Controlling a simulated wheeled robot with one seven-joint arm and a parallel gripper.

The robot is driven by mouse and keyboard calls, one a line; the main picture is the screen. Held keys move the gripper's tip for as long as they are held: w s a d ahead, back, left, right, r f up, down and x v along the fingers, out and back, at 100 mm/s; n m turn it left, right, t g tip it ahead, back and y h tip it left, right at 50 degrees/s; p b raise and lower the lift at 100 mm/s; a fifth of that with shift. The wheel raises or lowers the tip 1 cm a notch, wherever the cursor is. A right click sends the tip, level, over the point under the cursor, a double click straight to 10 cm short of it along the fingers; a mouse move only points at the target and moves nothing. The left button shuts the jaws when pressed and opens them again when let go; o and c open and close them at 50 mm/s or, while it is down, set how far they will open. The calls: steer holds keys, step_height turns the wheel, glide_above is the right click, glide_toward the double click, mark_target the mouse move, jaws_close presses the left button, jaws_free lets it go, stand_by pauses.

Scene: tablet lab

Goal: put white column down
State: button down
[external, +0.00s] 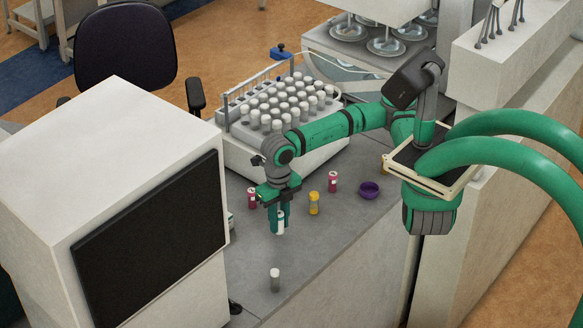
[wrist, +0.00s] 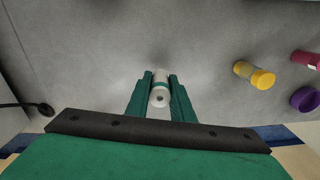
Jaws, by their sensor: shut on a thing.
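The white column (external: 280,224) is a small white cylinder between the green fingers of my gripper (external: 278,220). In the wrist view the column (wrist: 159,92) sits between the two green fingertips of my gripper (wrist: 160,98), with its end facing the camera. My gripper is shut on it and points down over the grey bench (external: 315,245). I cannot tell whether the column's lower end touches the bench.
A grey vial with a white cap (external: 275,279) stands nearer the front. A vial rack (external: 238,152) is behind; a monitor box (external: 150,245) is left.

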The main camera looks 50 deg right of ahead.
mark_target(276, 236)
steer(key=shift+f, duration=1.5)
steer(key=shift+f, duration=0.15)
steer(key=c, duration=1.5)
jaws_free()
steer(key=shift+c, duration=0.2)
step_height(276, 236, up, 12)
steer(key=shift+r, duration=0.15)
